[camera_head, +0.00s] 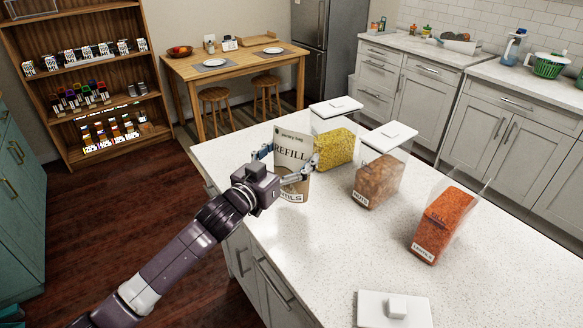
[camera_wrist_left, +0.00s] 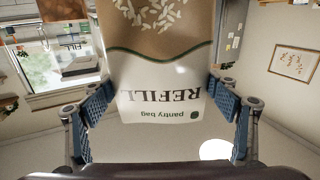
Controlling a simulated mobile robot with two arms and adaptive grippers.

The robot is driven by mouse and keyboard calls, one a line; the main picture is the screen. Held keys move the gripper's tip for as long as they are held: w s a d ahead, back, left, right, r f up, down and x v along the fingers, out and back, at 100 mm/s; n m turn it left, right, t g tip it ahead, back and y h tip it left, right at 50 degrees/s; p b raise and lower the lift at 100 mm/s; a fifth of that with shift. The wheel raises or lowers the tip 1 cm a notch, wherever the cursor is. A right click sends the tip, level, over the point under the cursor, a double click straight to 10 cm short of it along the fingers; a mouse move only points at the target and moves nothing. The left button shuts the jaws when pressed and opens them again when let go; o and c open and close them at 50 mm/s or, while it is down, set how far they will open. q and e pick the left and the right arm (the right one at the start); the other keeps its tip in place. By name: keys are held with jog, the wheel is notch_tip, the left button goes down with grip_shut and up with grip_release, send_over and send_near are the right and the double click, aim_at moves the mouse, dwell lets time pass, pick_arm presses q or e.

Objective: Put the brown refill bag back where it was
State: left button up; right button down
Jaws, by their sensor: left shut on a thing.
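The brown refill bag (camera_head: 293,150) is upright at the left edge of the white island counter, with "REFILL" and "pantry bag" printed on its front. My left gripper (camera_head: 286,167) is shut on it, with a finger on each side. In the left wrist view the bag (camera_wrist_left: 165,60) fills the middle, upside down, between the two blue-padded fingers of the gripper (camera_wrist_left: 165,105). Whether the bag's base touches the counter cannot be told. My right gripper is not in view.
On the counter (camera_head: 330,250) stand clear containers of yellow pasta (camera_head: 335,147), brown nuts (camera_head: 378,178) and orange lentils (camera_head: 443,222). The lentil container is open; a white lid (camera_head: 394,311) lies at the front. A wooden shelf (camera_head: 75,35) with small goods stands back left.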

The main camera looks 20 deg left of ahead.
aim_at(286, 173)
pick_arm(q)
notch_tip(286, 173, down, 4)
jog(key=shift+f, duration=0.25)
jog(key=shift+f, duration=0.15)
jog(key=o, duration=2.1)
jog(key=shift+c, duration=0.2)
